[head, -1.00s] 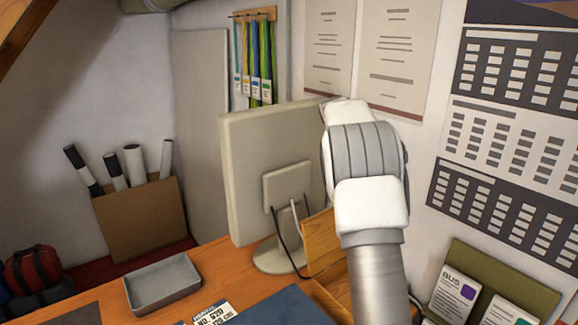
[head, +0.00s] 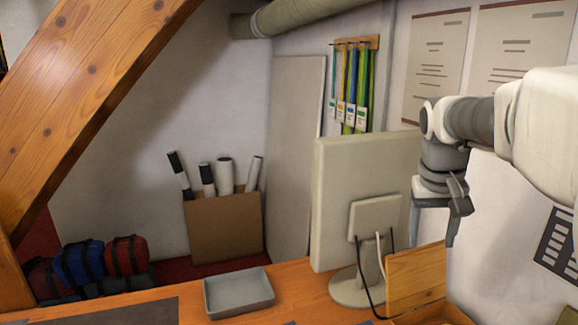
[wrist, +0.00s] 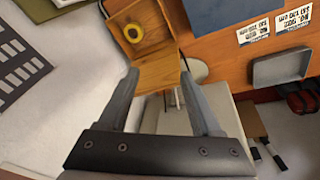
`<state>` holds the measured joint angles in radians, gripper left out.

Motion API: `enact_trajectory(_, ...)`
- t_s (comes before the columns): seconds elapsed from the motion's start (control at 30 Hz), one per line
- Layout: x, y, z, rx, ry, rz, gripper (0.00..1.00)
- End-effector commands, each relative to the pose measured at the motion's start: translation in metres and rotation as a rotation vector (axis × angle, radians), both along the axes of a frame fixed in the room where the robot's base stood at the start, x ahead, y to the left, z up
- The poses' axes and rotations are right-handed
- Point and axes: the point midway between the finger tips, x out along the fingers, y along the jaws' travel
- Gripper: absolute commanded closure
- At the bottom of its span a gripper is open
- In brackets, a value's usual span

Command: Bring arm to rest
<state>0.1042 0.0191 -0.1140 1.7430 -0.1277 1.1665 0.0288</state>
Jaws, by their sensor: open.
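My gripper (head: 455,212) hangs in the air at the right in the head view, fingers pointing down. It is just right of the monitor (head: 335,205) and above a wooden box (head: 418,278). In the wrist view my gripper (wrist: 160,75) has its two fingers spread apart with nothing held between them. My arm reaches in from the right edge.
A grey tray (head: 210,302) sits on the wooden bench (head: 296,292), left of the monitor. A cardboard box (head: 222,232) of rolls stands behind, and bags (head: 80,263) lie at the left. A sloping beam (head: 80,110) crosses the upper left. A wall (head: 490,215) is close behind the arm.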

Motion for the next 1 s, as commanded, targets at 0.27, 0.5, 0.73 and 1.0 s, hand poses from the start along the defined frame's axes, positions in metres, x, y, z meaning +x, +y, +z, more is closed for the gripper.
enact_trajectory(0.27,-0.059,0.045,0.002,0.040,-0.095,0.079,0.34)
enact_trajectory(0.5,-0.110,0.078,-0.010,0.065,-0.169,0.143,0.34)
enact_trajectory(0.73,-0.155,0.103,-0.033,0.082,-0.238,0.199,0.34)
enact_trajectory(1.0,-0.184,0.117,-0.054,0.088,-0.285,0.234,0.34)
